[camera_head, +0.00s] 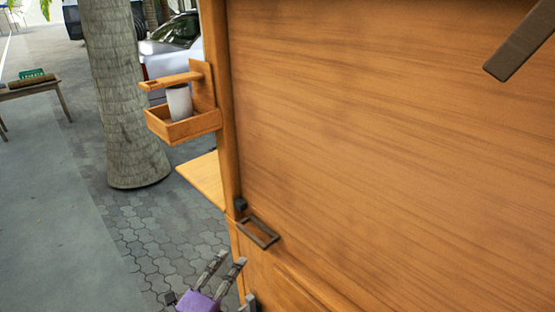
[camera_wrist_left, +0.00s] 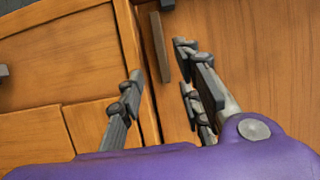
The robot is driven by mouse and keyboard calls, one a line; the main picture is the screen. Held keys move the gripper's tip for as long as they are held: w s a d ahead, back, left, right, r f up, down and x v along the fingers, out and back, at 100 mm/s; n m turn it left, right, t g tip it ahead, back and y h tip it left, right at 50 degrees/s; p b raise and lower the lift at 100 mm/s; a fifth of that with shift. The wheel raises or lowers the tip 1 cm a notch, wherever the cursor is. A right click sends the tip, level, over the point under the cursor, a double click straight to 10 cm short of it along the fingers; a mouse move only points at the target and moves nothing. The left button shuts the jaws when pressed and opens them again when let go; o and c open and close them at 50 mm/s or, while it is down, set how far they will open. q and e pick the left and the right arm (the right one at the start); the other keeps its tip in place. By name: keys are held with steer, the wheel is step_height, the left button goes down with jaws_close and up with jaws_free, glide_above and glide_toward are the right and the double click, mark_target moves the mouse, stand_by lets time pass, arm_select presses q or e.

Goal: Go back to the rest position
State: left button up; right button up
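My left gripper (camera_head: 231,259) is low in the head view, its purple body at the bottom edge and its grey fingers pointing up beside the wooden cabinet (camera_head: 390,150). In the left wrist view the fingers of the left gripper (camera_wrist_left: 160,64) are spread, with nothing held. A dark bar handle (camera_wrist_left: 160,47) on the cabinet front shows beyond the gap between them; no finger is seen closed on it. My right gripper is not in view.
A dark frame-shaped handle (camera_head: 258,232) juts from the cabinet just above my left gripper; another bar (camera_head: 520,45) is at upper right. A wooden bracket box (camera_head: 184,129) holding a white cup (camera_head: 179,102) hangs at the cabinet's left edge. Open pavement (camera_head: 60,240) lies left.

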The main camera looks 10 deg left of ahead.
arm_select(q)
steer(key=s+a+f+n+g+y+p, duration=0.2)
steer(key=s+a+f+n+g+y, duration=0.25)
steer(key=s+f+n, duration=0.7)
steer(key=s+d+f+n+g+p, duration=0.1)
steer(key=s+n, duration=0.3)
steer(key=s, duration=0.6)
steer(key=s+d+f+n+g+p, duration=0.1)
steer(key=s+n, duration=0.4)
steer(key=s, duration=0.5)
step_height(320, 180, down, 2)
steer(key=shift+d+f+g, duration=0.25)
steer(key=shift+d+g, duration=0.45)
steer(key=shift+g, duration=0.45)
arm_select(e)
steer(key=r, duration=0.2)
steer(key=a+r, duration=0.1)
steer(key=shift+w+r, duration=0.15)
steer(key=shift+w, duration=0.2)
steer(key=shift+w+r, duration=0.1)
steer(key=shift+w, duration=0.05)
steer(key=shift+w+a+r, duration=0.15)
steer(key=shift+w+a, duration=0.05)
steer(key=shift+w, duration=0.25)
